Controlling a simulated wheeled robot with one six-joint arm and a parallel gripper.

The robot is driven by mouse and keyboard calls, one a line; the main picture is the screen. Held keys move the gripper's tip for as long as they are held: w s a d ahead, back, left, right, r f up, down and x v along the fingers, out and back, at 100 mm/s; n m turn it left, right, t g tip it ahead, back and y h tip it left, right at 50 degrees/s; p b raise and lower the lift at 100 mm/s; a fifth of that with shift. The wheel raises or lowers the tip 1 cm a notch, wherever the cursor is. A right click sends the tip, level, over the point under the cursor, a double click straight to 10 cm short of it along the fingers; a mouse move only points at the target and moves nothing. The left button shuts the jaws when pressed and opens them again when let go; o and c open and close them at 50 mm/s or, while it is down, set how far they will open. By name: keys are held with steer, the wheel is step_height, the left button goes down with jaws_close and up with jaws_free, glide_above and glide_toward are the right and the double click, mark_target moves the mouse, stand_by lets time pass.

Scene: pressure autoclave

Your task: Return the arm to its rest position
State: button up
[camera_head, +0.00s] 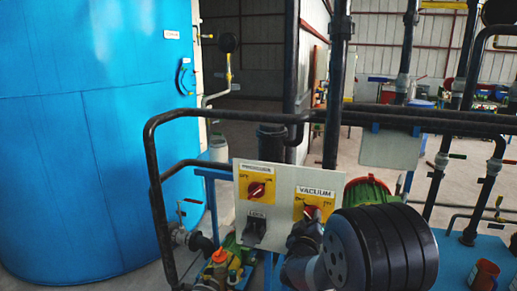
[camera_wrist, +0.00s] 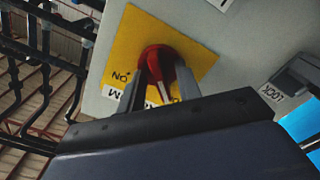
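My gripper (camera_wrist: 164,82) is at the red VACUUM knob (camera_wrist: 158,58), with one finger on each side of it. Some of the yellow plate shows between the left finger and the knob's handle, so the fingers look open around it. In the head view my arm and gripper cover part of the VACUUM switch (camera_head: 308,212); my fingertips are hard to make out there. The knob sits on a yellow plate (camera_wrist: 129,38) on a pale control panel (camera_head: 277,187).
A second red knob (camera_head: 257,190) on yellow and a dark LOCK switch (camera_head: 255,229) are on the panel's left. Black pipe rails (camera_head: 250,114) run above the panel. A large blue tank (camera_head: 90,130) stands left. A green machine (camera_head: 368,190) is behind my arm.

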steer(key=shift+s+m+b, duration=0.15)
steer(key=shift+m+b, duration=0.3)
steer(key=shift+m, duration=0.45)
steer(key=m+b, duration=0.3)
steer(key=m, duration=0.4)
steer(key=shift+m, duration=0.7)
steer(key=shift+r, duration=0.2)
